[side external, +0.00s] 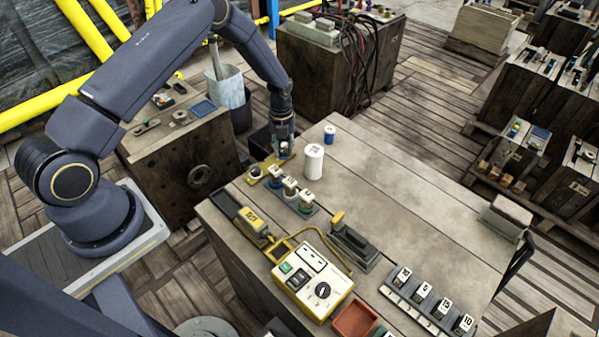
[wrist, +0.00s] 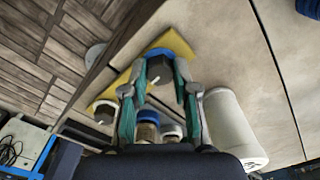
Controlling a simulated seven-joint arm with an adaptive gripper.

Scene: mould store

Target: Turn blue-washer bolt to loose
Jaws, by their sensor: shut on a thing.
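My gripper (wrist: 160,80) points down at the far left corner of the bench, and its two teal-lined fingers are closed around a dark bolt head with a blue ring, the blue-washer bolt (wrist: 157,54). A short white mark shows on this head. It sits over a yellow plate (wrist: 178,42). In the side external view my gripper (side external: 284,152) hides most of the bolt. Another dark head with a white mark (wrist: 104,112) stands apart at the left in the wrist view. The bolt's turn angle cannot be read clearly.
Several small labelled white-topped pieces (side external: 290,186) stand close in front of my gripper. A white cylinder (side external: 314,162) stands just right, with a blue jar (side external: 330,134) behind it. A yellow control box (side external: 312,284) lies nearer the front.

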